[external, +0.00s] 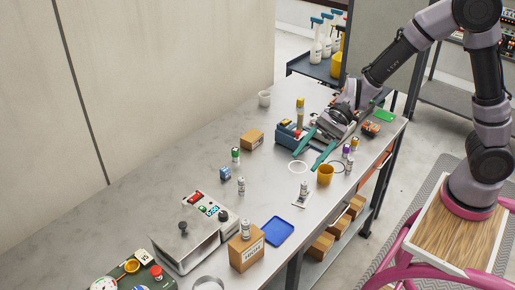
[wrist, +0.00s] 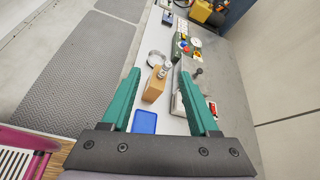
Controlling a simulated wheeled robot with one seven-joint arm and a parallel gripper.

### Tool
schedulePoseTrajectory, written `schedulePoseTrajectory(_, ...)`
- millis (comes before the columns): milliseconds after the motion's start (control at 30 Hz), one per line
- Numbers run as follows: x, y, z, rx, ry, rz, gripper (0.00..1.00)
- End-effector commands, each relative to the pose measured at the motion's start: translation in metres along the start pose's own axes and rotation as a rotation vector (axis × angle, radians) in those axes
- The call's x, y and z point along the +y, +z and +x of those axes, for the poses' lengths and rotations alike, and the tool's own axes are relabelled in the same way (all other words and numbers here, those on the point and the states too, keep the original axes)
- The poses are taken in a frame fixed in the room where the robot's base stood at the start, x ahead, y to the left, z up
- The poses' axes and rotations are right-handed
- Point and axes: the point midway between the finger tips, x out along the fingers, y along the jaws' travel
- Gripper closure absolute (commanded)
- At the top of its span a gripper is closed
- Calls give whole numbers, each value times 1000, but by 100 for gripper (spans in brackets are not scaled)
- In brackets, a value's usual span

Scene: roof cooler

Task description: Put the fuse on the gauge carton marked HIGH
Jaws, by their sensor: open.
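My gripper (external: 304,162) is open and empty above the right part of the bench, its green fingers apart; they also frame the wrist view (wrist: 160,71). A brown carton (external: 247,252) with dark lettering too small to read stands at the bench front, also in the wrist view (wrist: 154,90). A grey capped cylinder (external: 246,229) stands on its top. Another brown carton (external: 252,140) stands farther back. Similar grey cylinders stand on the bench, one at mid-bench (external: 241,186) and one on a white card (external: 304,188). I cannot tell which thing is the fuse or which carton reads HIGH.
A blue tray (external: 278,232) lies right of the front carton. A press-like device with a display (external: 187,236) stands left of it. A yellow cup (external: 325,174), white ring (external: 298,167) and green-capped cylinder (external: 235,155) are also out. The back-left bench surface is clear.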

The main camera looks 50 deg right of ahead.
Motion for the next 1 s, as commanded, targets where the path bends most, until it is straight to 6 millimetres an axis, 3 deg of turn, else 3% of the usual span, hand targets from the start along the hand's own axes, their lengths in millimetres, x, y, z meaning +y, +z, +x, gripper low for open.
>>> schedulePoseTrajectory(33, 4, 16, -28, 25, 9, -96, 39)
schedulePoseTrajectory(233, 38, 40, -119, 197, 79, -456, 39)
schedulePoseTrajectory(600, 104, 34, -278, 732, 193, -1021, 39)
schedulePoseTrajectory(800, 125, 30, -330, 965, 250, -1167, 39)
schedulePoseTrajectory(1000, 131, 29, -344, 1030, 271, -1200, 39)
